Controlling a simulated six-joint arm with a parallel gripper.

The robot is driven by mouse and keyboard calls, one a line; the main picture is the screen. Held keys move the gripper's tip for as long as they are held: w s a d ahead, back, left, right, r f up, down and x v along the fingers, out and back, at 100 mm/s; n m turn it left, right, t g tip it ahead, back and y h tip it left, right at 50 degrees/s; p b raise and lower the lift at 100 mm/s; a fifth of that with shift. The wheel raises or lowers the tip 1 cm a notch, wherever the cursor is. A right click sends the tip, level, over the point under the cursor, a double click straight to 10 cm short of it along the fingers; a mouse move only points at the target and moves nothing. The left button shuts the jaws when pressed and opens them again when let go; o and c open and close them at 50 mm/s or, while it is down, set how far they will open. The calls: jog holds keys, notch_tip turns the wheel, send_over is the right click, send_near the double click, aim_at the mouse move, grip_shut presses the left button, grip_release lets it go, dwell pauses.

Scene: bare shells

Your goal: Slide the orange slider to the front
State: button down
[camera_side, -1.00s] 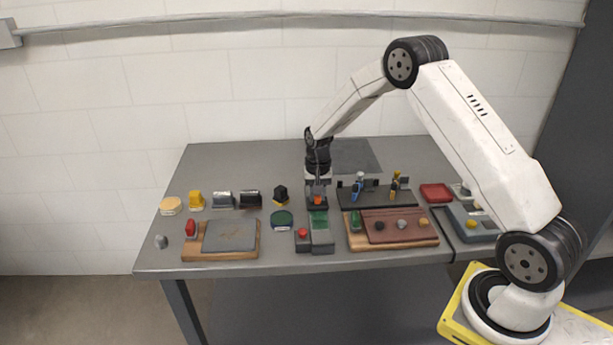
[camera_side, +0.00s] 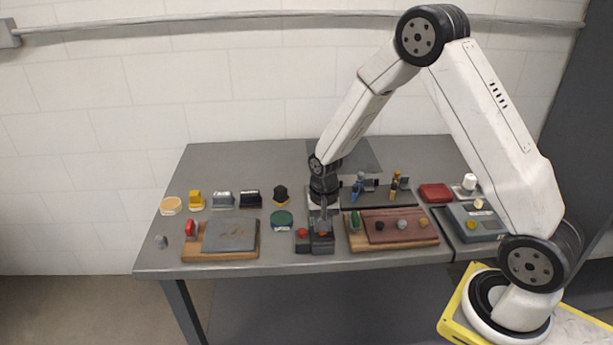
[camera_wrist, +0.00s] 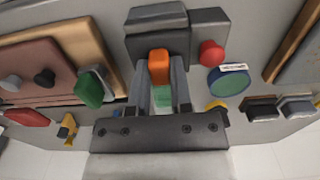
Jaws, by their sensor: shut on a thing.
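The orange slider (camera_wrist: 158,64) is between the fingers of my gripper (camera_wrist: 160,84) in the wrist view. Green track surface (camera_wrist: 162,98) shows beside it, and a grey block (camera_wrist: 155,22) stands at the other side of it. In the side view my gripper (camera_side: 323,225) reaches down to the dark slider unit near the table's front edge. Only a small bit of the orange slider (camera_side: 323,234) shows there. My gripper is shut on the slider, which sits toward the front part of its track.
A red button (camera_side: 302,232) is close at left of the slider. A green round piece (camera_side: 281,219) lies further left. A wooden board with a red-brown plate (camera_side: 420,230) and a green knob (camera_side: 355,220) stands close at right.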

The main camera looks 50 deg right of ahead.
jog(key=shift+s+a, duration=0.15)
jog(key=shift+a, duration=0.05)
jog(key=c, duration=0.5)
grip_release()
jog(key=shift+r, duration=0.1)
jog(key=shift+r, duration=3.85)
jog(key=s+a+r+n+t, duration=0.1)
jog(key=s+a+n, duration=0.1)
jog(key=s+n, duration=0.1)
jog(key=s+a+r+n, duration=0.1)
jog(key=s+n, duration=0.2)
jog(key=s, duration=0.2)
jog(key=s+a+n+t, duration=0.1)
jog(key=s+a+n, duration=0.1)
jog(key=s+n, duration=0.1)
jog(key=shift+s+a+r+t, duration=0.3)
jog(key=shift+s+r, duration=0.1)
jog(key=shift+s, duration=0.35)
